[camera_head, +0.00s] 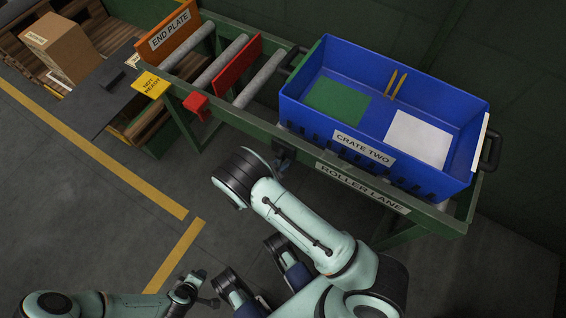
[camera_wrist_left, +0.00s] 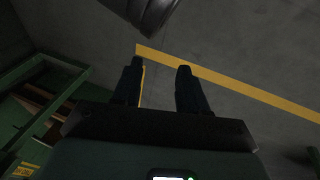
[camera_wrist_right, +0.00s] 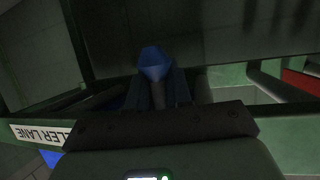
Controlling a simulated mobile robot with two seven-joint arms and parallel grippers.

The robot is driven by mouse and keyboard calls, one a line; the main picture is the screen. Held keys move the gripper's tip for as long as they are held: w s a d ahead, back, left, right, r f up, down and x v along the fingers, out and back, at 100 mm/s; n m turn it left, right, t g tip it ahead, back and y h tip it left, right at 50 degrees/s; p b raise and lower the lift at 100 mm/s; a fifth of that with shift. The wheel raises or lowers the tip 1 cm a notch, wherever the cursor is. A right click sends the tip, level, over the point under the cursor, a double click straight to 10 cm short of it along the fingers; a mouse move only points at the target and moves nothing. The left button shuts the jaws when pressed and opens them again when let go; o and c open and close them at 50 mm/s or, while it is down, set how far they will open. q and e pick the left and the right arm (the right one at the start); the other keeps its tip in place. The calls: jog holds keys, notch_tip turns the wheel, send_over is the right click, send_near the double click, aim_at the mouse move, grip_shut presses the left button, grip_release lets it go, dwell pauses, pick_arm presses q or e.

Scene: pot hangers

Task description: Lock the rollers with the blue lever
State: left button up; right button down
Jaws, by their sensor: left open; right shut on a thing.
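My right gripper (camera_head: 283,153) is at the front rail of the roller lane, just below the blue crate. In the right wrist view its fingers (camera_wrist_right: 158,90) are shut on the blue lever (camera_wrist_right: 154,62), whose blue head sticks out past the fingertips. In the head view the lever is hidden by my gripper. Bare grey rollers (camera_head: 260,80) show left of the crate. My left gripper (camera_head: 208,290) is low over the floor, away from the lane; in the left wrist view its fingers (camera_wrist_left: 158,85) are apart and empty.
Crate two (camera_head: 360,152) sits on the lane's right part, holding a green sheet, a white sheet and two yellow sticks. A red plate (camera_head: 237,62) and orange end plate (camera_head: 174,38) stand left of it.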

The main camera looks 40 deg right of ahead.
pick_arm(q)
jog(key=shift+s+d+r+g+p, duration=0.2)
jog(key=shift+s+d+r+p, duration=0.2)
jog(key=shift+s, duration=0.25)
jog(key=shift+s+d+r+g+p, duration=0.25)
jog(key=shift+s+r+p, duration=0.2)
jog(key=shift+s, duration=0.15)
pick_arm(e)
jog(key=shift+w+a+r+m+t+y, duration=0.3)
jog(key=shift+w+m+t, duration=0.25)
jog(key=shift+w+m, duration=0.25)
jog(key=shift+w+a+r+m+t+y, duration=0.2)
jog(key=shift+w+a+m+t, duration=0.25)
jog(key=shift+w+m+t, duration=0.3)
jog(key=shift+w+a+r+m+t+y, duration=0.2)
jog(key=shift+w+a+m+t+y, duration=0.15)
jog(key=shift+w+m, duration=0.4)
jog(key=shift+w, duration=0.15)
jog(key=c, duration=1.1)
grip_release()
